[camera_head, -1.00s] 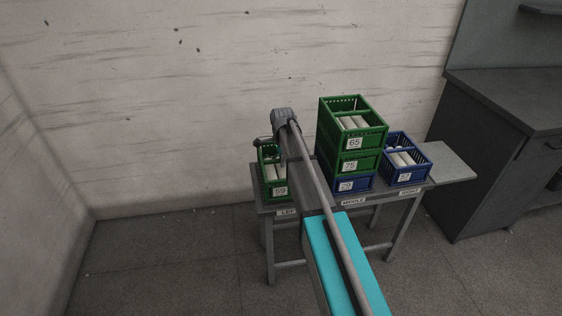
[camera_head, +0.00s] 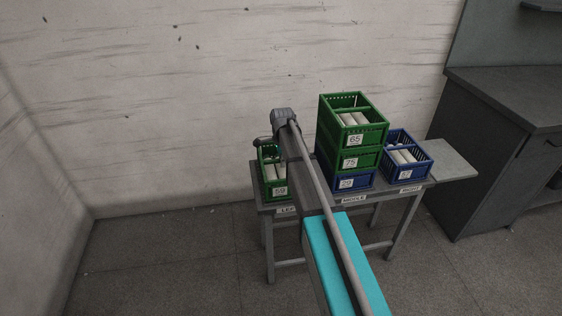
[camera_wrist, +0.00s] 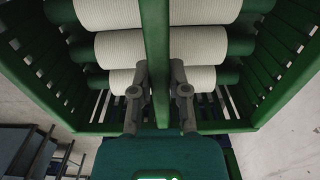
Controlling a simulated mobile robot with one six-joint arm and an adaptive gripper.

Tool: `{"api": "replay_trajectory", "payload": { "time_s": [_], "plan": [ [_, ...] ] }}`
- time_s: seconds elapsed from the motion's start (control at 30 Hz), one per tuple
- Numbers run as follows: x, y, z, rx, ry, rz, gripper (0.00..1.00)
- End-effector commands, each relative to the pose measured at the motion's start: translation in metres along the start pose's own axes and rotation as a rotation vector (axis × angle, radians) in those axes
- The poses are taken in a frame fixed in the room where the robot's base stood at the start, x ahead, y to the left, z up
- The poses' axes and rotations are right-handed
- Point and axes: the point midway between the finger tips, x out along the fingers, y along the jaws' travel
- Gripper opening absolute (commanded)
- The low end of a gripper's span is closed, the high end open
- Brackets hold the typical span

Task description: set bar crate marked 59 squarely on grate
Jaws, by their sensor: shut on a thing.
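The green crate marked 59 (camera_head: 280,191) stands at the left end of the grey table, over the LEFT label, partly hidden by my arm. It looks level and holds white cones. In the wrist view a green crate with a middle bar (camera_wrist: 156,40) fills the picture, with white ribbed cones on both sides of the bar. My gripper (camera_wrist: 158,92) is shut on that bar, one finger on each side. I cannot tell whether the crate's base touches the table. A pale grey flat plate (camera_head: 448,160) at the table's right may be the grate; its surface detail is too small to tell.
A stack stands at MIDDLE: green crate 65 (camera_head: 355,140) on green crate 75 (camera_head: 350,162) on a blue crate (camera_head: 346,183). Another blue crate (camera_head: 411,172) stands at RIGHT. A dark cabinet (camera_head: 490,170) is beyond the plate. Walls rise behind and left.

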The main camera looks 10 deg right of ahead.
Motion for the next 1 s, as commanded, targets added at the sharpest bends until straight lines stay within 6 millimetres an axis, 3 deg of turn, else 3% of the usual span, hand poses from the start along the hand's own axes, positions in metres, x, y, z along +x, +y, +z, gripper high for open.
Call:
{"api": "replay_trajectory", "payload": {
  "time_s": [0.73, 0.77, 0.93, 1.0],
  "plan": [
    [0.0099, 0.0000, 0.0000, 0.000, 0.000, 0.000, 0.00],
    [0.0092, 0.0000, 0.0000, 0.000, 0.000, 0.000, 0.27],
    [0.0090, 0.0000, 0.0000, 0.000, 0.000, 0.000, 0.59],
    [0.0091, 0.0000, -0.0001, 0.000, 0.000, 0.000, 0.62]
  ]
}}
